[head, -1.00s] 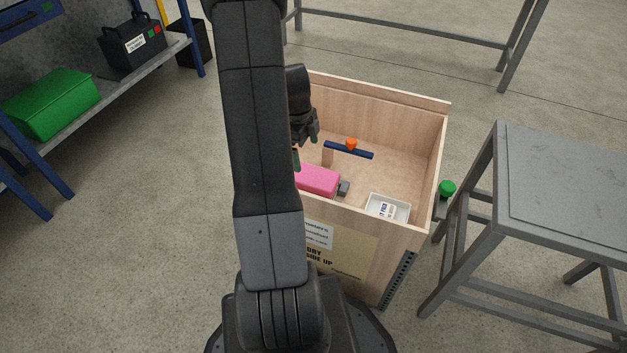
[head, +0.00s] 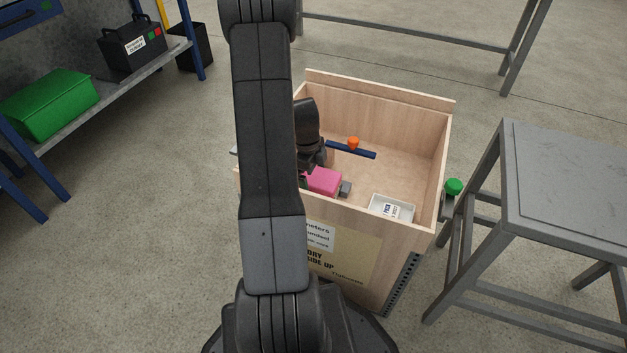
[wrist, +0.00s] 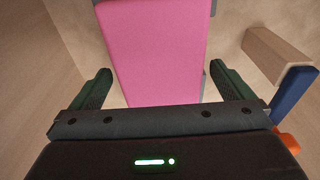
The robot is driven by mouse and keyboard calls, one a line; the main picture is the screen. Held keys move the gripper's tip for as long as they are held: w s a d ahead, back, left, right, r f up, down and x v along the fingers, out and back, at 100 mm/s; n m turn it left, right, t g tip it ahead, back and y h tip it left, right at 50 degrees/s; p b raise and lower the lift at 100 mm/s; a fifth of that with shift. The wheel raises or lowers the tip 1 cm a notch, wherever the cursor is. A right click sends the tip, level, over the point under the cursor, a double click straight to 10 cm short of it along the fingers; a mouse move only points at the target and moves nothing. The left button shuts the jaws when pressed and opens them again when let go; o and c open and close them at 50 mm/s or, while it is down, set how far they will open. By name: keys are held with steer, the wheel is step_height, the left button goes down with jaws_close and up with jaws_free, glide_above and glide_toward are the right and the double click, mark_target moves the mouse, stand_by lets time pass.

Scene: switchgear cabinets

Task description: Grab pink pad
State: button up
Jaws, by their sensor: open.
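The pink pad (head: 323,181) lies inside the wooden crate (head: 437,150), near its front wall, with a grey piece at its right end. In the wrist view the pink pad (wrist: 153,52) fills the upper middle. My gripper (wrist: 158,88) is open, one dark green finger on each side of the pad's near end. Whether the fingers touch the pad I cannot tell. In the head view my gripper (head: 305,180) is lowered into the crate at the pad's left part, partly hidden by my arm.
A blue bar (head: 351,150) with an orange knob (head: 353,142) and a white tray (head: 391,209) share the crate. In the wrist view a wooden block (wrist: 275,52) stands right of the pad. A grey table (head: 570,190) stands right of the crate.

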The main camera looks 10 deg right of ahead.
steer(key=c, duration=1)
